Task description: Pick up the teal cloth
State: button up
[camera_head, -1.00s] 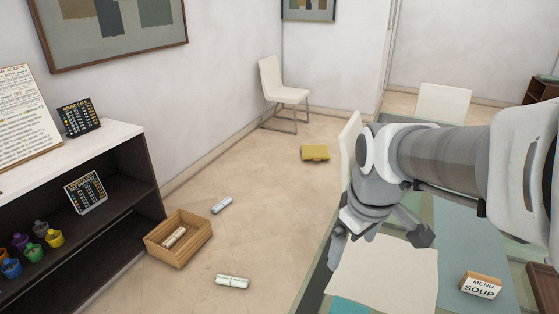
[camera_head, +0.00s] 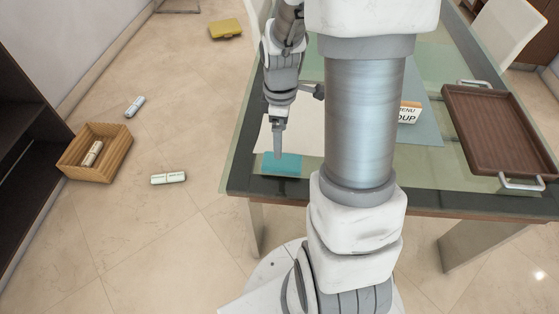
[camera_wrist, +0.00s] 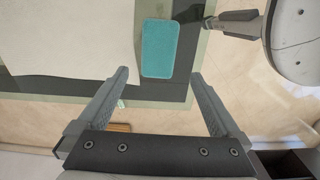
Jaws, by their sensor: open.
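The teal cloth (camera_head: 283,165) is a small flat rectangle near the front left edge of the table. My gripper (camera_head: 298,122) is above the table by the cloth, pointing down. In the wrist view my gripper (camera_wrist: 158,77) is open, with its fingers spread to either side and nothing between them. The cloth lies ahead of the gap between the fingertips. My arm hides part of the table in the head view.
A brown tray (camera_head: 500,130) with metal handles sits at the table's right. A menu soup sign (camera_head: 409,113) stands behind my arm. A wooden crate (camera_head: 112,160), white rolls (camera_head: 168,178) and a yellow case (camera_head: 226,28) are on the floor at left. A white chair (camera_head: 508,28) is behind.

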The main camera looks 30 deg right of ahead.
aim_at(282, 161)
jog(key=f, duration=0.3)
jog(key=f+b, duration=0.1)
jog(key=f, duration=0.2)
jog(key=f+b, duration=0.1)
jog(key=f, duration=0.2)
jog(key=shift+d+f, duration=0.2)
jog(key=shift+d, duration=0.05)
jog(key=c, duration=1.2)
